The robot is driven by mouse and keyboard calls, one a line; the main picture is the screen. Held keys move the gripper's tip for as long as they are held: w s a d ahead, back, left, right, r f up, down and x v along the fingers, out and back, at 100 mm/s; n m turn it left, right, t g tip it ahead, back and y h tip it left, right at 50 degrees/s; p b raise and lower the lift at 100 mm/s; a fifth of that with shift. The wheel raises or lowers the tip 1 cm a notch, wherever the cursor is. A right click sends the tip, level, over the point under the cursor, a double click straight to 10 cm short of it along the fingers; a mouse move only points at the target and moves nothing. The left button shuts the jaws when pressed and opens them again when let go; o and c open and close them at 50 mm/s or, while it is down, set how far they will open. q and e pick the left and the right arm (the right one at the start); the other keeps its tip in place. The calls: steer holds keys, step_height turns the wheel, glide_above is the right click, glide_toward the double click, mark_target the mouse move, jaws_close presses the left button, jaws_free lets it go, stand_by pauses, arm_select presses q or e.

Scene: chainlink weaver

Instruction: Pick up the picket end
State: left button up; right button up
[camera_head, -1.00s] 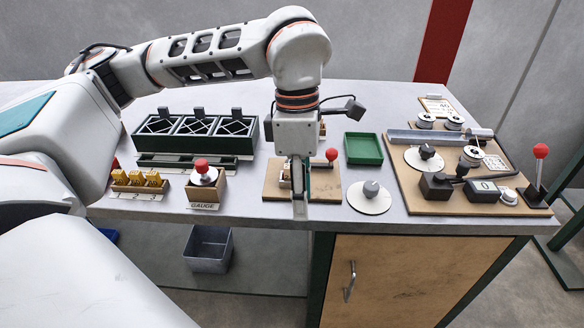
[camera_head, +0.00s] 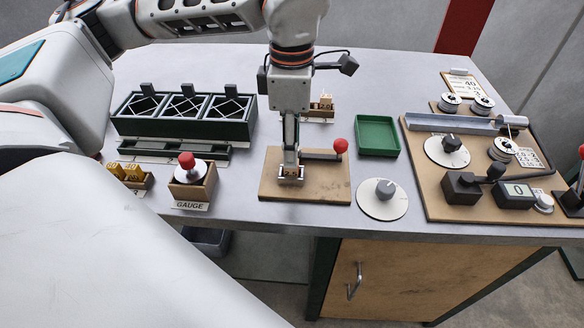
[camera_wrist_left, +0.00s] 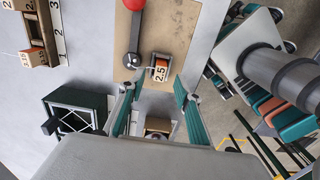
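My left gripper (camera_head: 290,158) points down over a wooden board (camera_head: 328,188) on the bench. In the left wrist view its two teal-padded fingers (camera_wrist_left: 157,106) are apart with nothing between them. Just beyond the fingertips a small metal holder on the board carries an orange-and-white block marked 2.5 (camera_wrist_left: 160,73). In the head view the fingers partly cover this holder (camera_head: 291,176). A lever with a red knob (camera_head: 340,146) is beside it. I cannot tell which visible part is the picket end. My right gripper is not in view.
A gauge box (camera_head: 194,186) and yellow pieces (camera_head: 130,173) stand at the front left. A green tray (camera_head: 377,137), a dial (camera_head: 382,198) and a wooden panel with spools (camera_head: 428,205) are right.

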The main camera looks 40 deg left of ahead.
mark_target(291, 170)
arm_select(q)
step_height(291, 170, down, 5)
steer(key=shift+r+b, duration=0.1)
steer(key=shift+b, duration=0.25)
jaws_close()
steer(key=shift+r, duration=0.1)
